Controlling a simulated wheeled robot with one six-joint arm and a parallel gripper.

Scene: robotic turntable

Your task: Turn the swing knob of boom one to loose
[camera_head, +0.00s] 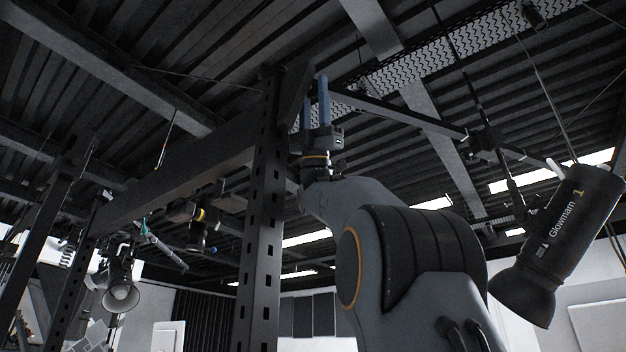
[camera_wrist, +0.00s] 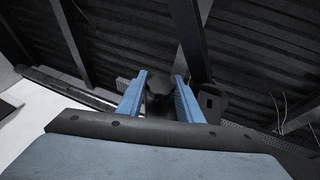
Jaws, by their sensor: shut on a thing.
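My gripper (camera_head: 314,92) reaches up with two blue fingers to the dark pivot end of boom one, beside a perforated upright post. In the wrist view my gripper (camera_wrist: 159,82) has its fingers on either side of a small dark part, apparently the swing knob (camera_wrist: 158,88). Its shape and any marking are too dark to read. Boom one (camera_head: 400,113) runs right from the pivot, and its bar also shows in the wrist view (camera_wrist: 190,40). The knob cannot be made out in the head view.
A perforated post (camera_head: 262,220) stands close left of my gripper. A large black lamp marked "Glowmarn 1" (camera_head: 560,240) hangs at right. Another lamp (camera_head: 121,290) hangs far left. A dark bracket (camera_wrist: 213,102) sits right of the fingers. Beams cross overhead.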

